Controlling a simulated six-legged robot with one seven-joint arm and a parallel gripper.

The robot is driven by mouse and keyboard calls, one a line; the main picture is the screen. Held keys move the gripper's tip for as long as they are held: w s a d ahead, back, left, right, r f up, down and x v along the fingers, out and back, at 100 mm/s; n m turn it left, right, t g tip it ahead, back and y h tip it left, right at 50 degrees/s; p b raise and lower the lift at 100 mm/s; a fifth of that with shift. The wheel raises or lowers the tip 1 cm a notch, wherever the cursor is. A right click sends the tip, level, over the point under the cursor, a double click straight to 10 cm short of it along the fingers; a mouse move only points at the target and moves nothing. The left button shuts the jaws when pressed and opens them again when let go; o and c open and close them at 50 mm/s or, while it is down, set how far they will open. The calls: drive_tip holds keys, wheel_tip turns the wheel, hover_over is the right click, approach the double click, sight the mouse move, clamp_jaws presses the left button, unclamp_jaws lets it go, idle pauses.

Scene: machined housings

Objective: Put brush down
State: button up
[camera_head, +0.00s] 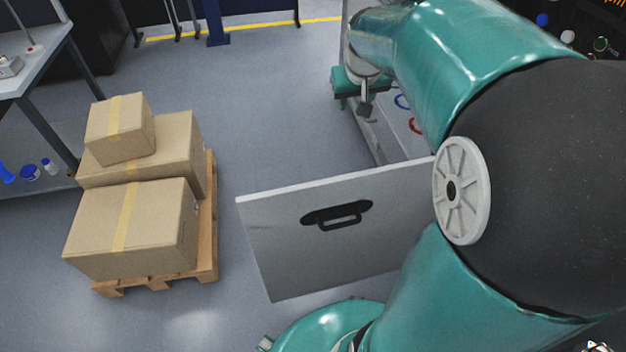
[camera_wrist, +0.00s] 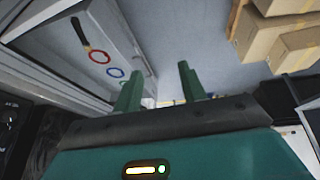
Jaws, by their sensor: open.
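A brush-like tool (camera_wrist: 98,56), with a long black part and a tan end, lies on the pale surface at upper left in the wrist view. A red ring (camera_wrist: 98,56) and a blue ring (camera_wrist: 115,72) lie near it; parts of both rings show in the head view beside my arm. My gripper (camera_wrist: 158,72) is open, with nothing between its two green fingers. It is right of the tool and apart from it. In the head view my gripper (camera_head: 352,88) is at top centre, and the brush is hidden behind my arm.
A pale panel with a black handle (camera_head: 338,216), apparently an open drawer's front, stands at centre. Cardboard boxes (camera_head: 132,230) are stacked on a wooden pallet (camera_head: 207,245) at left. A workbench (camera_head: 38,60) is at far left. Grey floor between pallet and panel is clear.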

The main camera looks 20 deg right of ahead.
drive_tip(key=s+a+r+n+t+y, duration=0.1)
drive_tip(key=s+a+n+y, duration=0.1)
drive_tip(key=s+a, duration=1.6)
drive_tip(key=shift+a+r+n, duration=0.15)
drive_tip(key=shift+n, duration=0.25)
